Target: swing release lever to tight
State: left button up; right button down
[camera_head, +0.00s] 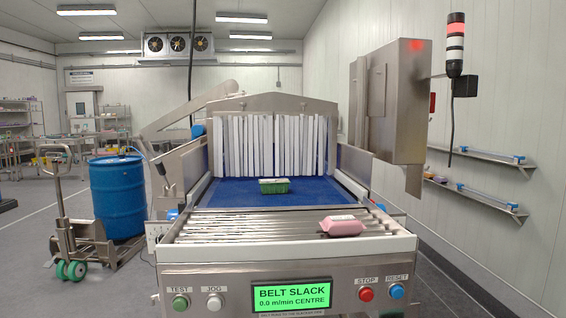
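The conveyor (230,189) stands ahead with a blue belt running under a hood with white strip curtains (270,144). A long grey metal bar (190,107) slopes up along the left side of the hood; a bent metal link joins its low end to a bracket (168,176) beside the frame. I cannot tell for sure whether this is the release lever, and no tight or slack marking is readable on it. The green display (292,296) reads BELT SLACK, 0.0 m/min CENTRE. Neither of my grippers is in view.
A green tray pack (274,186) sits on the belt and a pink pack (342,227) on the front rollers. TEST, JOG, STOP and RESET buttons line the front panel. A blue drum (117,198) and hand truck (72,236) stand left. A steel cabinet (397,100) is right.

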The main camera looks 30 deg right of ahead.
aim_at(159, 165)
jog(key=z, duration=0.45)
jog(key=i, duration=0.85)
